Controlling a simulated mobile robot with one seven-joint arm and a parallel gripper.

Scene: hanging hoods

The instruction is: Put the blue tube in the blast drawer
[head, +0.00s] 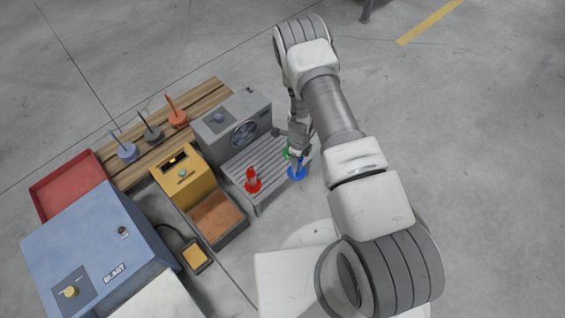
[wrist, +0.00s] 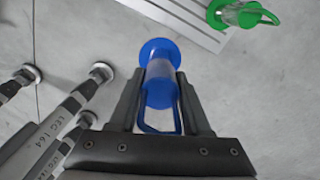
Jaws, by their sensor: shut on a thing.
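The blue tube (wrist: 160,72) is clear with a blue cap end and a blue wire loop. My gripper (wrist: 158,100) is shut on it, with a dark finger on each side. In the head view the blue tube (head: 297,173) shows below my gripper (head: 300,150), by the right edge of the grey slatted stand. In the wrist view bare floor shows around it, so it appears clear of the slats. The blue box marked BLAST (head: 90,235) stands at lower left with a knob on its front. I cannot clearly make out a drawer on it.
The slatted stand (head: 236,169) holds a red tube (head: 253,180) and a green tube (wrist: 240,14). A grey fan unit (head: 222,122), a yellow unit (head: 178,174) with an open brown-floored bin (head: 243,229), and a red tray (head: 68,182) lie leftward. Coloured hooked pieces stand on a wooden pallet.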

